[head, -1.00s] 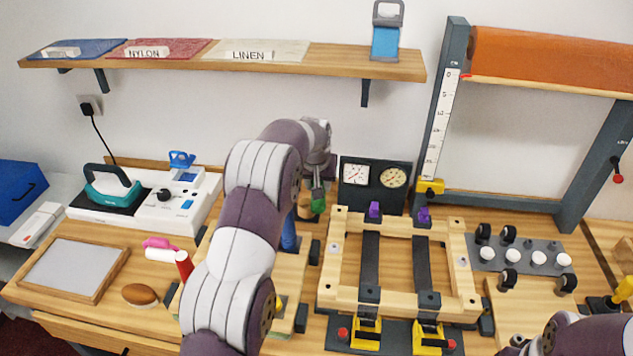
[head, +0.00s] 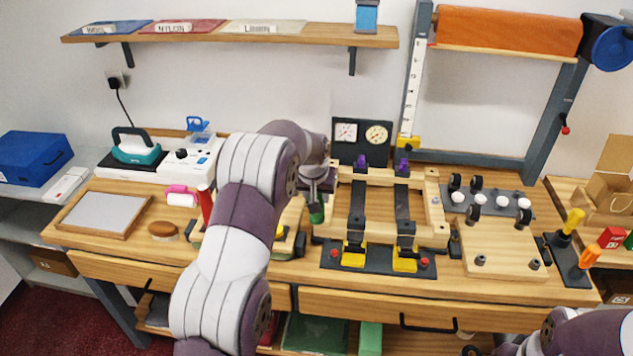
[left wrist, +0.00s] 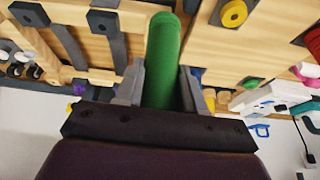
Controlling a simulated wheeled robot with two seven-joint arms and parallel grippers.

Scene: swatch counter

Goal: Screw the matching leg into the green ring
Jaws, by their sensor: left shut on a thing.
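My left gripper (head: 318,182) is shut on a green leg (head: 316,213), a smooth round peg pointing down in the head view, at the left side of the wooden frame. The left wrist view shows the green leg (left wrist: 163,60) between the two grey fingers of my gripper (left wrist: 162,88). A wooden board (head: 290,216) lies partly behind my left arm. A yellow ring (left wrist: 233,13) on a wooden board shows in the left wrist view. My right gripper is not in view.
The clamped wooden frame (head: 431,205) stands right of the leg, with yellow clamps (head: 354,252) in front. A red cylinder (head: 205,205) and a brown oval thing (head: 163,230) are left of my arm.

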